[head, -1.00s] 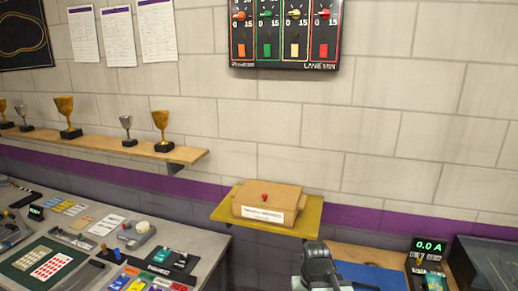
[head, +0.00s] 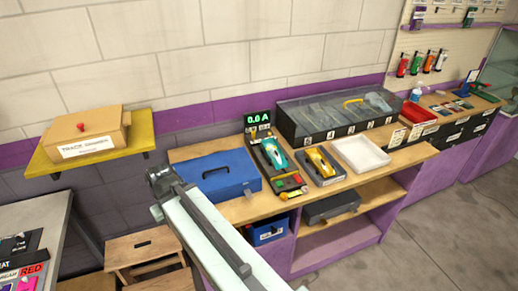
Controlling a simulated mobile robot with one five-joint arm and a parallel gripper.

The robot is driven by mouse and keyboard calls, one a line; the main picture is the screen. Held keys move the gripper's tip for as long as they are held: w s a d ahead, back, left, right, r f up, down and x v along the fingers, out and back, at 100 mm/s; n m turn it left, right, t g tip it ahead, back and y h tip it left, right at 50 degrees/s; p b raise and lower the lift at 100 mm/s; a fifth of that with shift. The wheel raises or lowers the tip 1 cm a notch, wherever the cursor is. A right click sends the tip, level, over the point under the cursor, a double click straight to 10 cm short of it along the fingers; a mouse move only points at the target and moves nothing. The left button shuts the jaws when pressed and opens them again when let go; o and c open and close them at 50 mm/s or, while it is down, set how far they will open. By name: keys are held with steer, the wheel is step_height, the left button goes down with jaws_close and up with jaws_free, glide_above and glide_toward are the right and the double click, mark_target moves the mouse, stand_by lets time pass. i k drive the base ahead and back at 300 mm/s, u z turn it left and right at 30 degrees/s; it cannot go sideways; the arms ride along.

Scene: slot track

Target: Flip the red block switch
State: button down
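My arm reaches up from the bottom middle of the head view. My gripper (head: 163,181) is the dark end of it, in front of the gap left of the wooden workbench. It is too small to tell whether its fingers are open or shut. A dark test block (head: 277,168) on the workbench holds a teal slot car and has a green 0.0 A display (head: 258,120) behind it. Small red parts (head: 283,197) show at its front end. I cannot tell whether one of them is the red block switch, or its position. My gripper is left of it and apart.
A blue toolbox (head: 218,177) lies left of the test block. A yellow car in a grey cradle (head: 310,179) and a white tray (head: 361,153) lie to its right. A clear-lidded case (head: 286,125) stands behind. A cardboard box (head: 84,137) sits on a yellow shelf. A wooden stool (head: 140,250) stands below.

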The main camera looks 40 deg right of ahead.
mark_target(296, 177)
steer(key=u, duration=1.65)
steer(key=k, duration=1.3)
steer(key=z, duration=0.65)
steer(key=i, duration=1.05)
steer(key=u, duration=0.05)
